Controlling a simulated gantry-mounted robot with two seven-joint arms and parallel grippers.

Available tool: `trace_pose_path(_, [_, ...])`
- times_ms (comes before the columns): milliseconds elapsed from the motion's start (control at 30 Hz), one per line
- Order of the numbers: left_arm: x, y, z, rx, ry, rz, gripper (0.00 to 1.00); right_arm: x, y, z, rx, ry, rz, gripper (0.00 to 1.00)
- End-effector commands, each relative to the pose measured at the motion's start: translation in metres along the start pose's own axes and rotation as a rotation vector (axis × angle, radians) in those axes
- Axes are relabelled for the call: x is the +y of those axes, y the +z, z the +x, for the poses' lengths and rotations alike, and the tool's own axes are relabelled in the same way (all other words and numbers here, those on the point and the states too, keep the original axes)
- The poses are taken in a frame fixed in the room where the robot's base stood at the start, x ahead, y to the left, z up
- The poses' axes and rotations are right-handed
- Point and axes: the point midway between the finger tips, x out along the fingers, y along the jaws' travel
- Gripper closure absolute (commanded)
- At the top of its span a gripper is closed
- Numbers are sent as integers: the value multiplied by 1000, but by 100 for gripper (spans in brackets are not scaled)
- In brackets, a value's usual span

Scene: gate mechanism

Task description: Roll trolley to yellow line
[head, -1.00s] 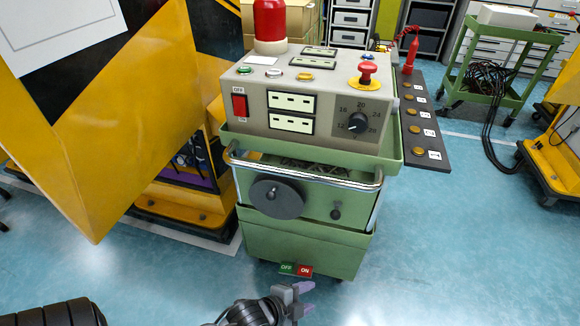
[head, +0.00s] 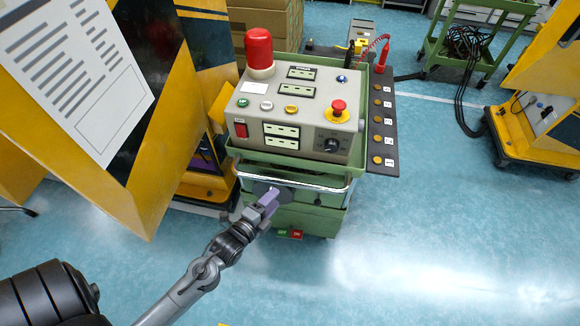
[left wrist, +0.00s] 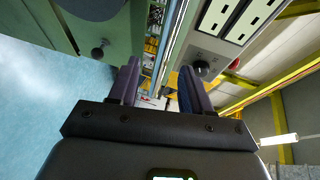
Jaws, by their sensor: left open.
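The trolley (head: 318,222) is green and stands upright on the blue floor, with a grey control box (head: 290,115) on top. A chrome handle bar (head: 322,188) runs across its front. My left gripper (head: 268,200) is at the left part of the trolley's front, by the handle and over the dark round crank. In the left wrist view the gripper (left wrist: 160,80) is open, and the chrome bar (left wrist: 171,45) appears between its two purple fingers; I cannot tell whether they touch it. My right gripper is not in view.
A yellow and black cabinet (head: 135,170) stands close at the trolley's left. A side panel with buttons (head: 380,125) sticks out at its right. A green cart with cables (head: 470,45) and a yellow wheeled base (head: 530,145) stand farther right. The floor (head: 450,240) at front right is clear.

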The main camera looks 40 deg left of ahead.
Motion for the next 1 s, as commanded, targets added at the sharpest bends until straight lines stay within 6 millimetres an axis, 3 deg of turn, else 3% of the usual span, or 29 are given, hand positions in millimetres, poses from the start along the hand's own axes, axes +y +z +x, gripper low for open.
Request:
trace_pose_path(33, [-7, -1, 0, 0, 0, -1, 52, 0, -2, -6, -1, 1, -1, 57])
trace_pose_path(233, [-8, -1, 12, 0, -3, -2, 52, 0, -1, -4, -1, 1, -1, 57])
trace_pose_path(700, [-7, -1, 83, 1, -3, -2, 52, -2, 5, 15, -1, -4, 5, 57])
trace_pose_path(1000, [-8, -1, 105, 0, -1, -2, 52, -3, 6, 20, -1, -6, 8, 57])
